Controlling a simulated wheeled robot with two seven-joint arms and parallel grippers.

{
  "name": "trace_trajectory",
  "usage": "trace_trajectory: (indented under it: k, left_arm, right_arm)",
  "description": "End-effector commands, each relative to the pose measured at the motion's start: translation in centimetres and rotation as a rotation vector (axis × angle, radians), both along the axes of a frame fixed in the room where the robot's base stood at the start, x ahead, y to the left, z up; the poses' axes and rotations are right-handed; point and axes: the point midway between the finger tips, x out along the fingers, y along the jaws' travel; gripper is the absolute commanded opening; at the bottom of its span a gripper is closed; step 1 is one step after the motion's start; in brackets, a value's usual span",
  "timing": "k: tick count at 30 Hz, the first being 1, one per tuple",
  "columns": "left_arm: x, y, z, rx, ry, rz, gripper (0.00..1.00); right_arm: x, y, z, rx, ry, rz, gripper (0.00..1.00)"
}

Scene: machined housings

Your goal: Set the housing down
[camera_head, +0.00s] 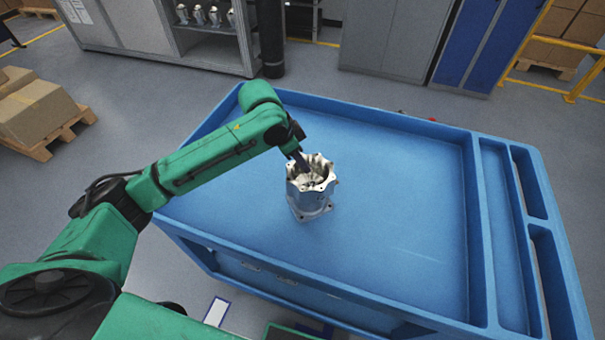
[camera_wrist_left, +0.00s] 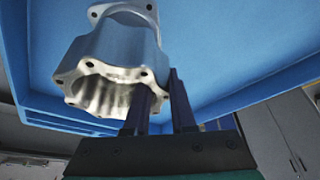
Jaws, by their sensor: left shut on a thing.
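The silvery machined housing (camera_head: 311,190) is upright at the middle-left of the blue cart's tray, its open toothed rim facing up and its flanged base down. Whether the base touches the tray I cannot tell. My left gripper (camera_head: 303,163) reaches in from the left and is shut on the housing's wall at the rim. In the left wrist view the housing (camera_wrist_left: 118,60) fills the upper left, and the dark fingers of the left gripper (camera_wrist_left: 160,105) pinch its rim wall. My right gripper is in neither view.
The blue cart (camera_head: 415,215) has a raised rim and narrow slots at its right end. Its tray is clear around the housing. Several similar housings (camera_head: 205,15) stand on a cabinet shelf at the back. Cardboard boxes (camera_head: 38,110) rest on a pallet at left.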

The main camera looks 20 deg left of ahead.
Motion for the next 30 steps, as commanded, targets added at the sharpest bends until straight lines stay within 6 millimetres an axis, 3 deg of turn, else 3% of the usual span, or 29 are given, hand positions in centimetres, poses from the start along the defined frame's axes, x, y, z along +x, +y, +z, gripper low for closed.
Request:
trace_trajectory:
  k: [4, 11, 20, 21, 22, 30]
  left_arm:
    - [0.1, 0.0, -1.7, -0.002, -0.005, 0.0, 0.0]
    - [0.1, 0.0, -5.4, -0.003, -0.005, 0.001, 0.0]
    - [0.1, 0.0, -5.9, -0.002, -0.006, 0.0, 0.0]
    - [0.0, 0.0, -6.1, 0.001, -0.002, 0.0, 0.38]
    - [0.0, 0.0, -6.1, 0.0, -0.002, -0.001, 0.5]
    - [0.0, 0.0, -6.0, 0.0, -0.003, 0.0, 0.53]
  right_arm:
    - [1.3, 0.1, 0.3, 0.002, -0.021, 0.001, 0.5]
    - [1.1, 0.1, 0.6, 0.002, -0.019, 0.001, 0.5]
    - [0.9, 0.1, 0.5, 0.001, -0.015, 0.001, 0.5]
    - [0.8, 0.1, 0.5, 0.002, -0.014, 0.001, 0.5]
    - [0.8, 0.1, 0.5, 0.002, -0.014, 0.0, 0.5]
    - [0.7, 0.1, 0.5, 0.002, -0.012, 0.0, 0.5]
